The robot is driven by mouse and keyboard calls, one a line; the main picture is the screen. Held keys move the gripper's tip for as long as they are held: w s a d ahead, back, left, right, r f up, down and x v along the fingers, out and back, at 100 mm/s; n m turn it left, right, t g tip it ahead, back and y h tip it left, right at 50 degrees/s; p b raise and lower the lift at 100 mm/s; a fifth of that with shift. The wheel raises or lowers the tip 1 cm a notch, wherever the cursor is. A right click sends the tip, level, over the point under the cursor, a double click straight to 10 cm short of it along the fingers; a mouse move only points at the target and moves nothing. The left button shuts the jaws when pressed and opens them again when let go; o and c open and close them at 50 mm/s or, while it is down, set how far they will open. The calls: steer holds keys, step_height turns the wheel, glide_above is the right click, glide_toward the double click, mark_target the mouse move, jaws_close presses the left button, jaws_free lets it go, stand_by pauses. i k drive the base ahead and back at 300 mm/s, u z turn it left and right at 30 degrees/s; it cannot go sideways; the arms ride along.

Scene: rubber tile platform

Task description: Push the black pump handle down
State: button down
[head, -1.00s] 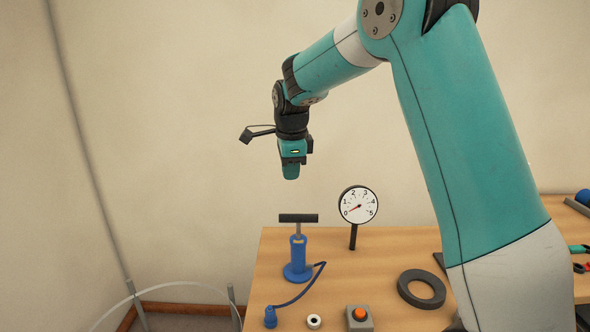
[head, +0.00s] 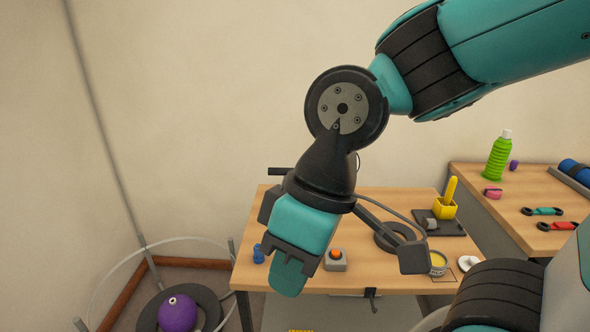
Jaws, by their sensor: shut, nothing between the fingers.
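The black pump handle (head: 280,171) shows only as a short dark bar at the left of my wrist in the head view. The rest of the handle, the pump body and the round gauge are hidden behind my arm. A blue hose end (head: 259,253) stands at the table's left edge. My gripper (head: 287,282) is shut and empty, pointing down, in front of the pump and nearer to the camera. I cannot tell how far it is from the handle; no contact shows.
The wooden table (head: 300,281) holds a grey box with an orange button (head: 335,258), a black ring (head: 384,233), a yellow tin (head: 438,265) and a yellow tool (head: 449,188). A second table at right bears a green bottle (head: 497,160). A purple ball (head: 178,314) lies lower left.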

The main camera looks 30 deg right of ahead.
mark_target(272, 171)
steer(key=z, duration=0.9)
steer(key=i, duration=0.55)
steer(key=u, duration=0.9)
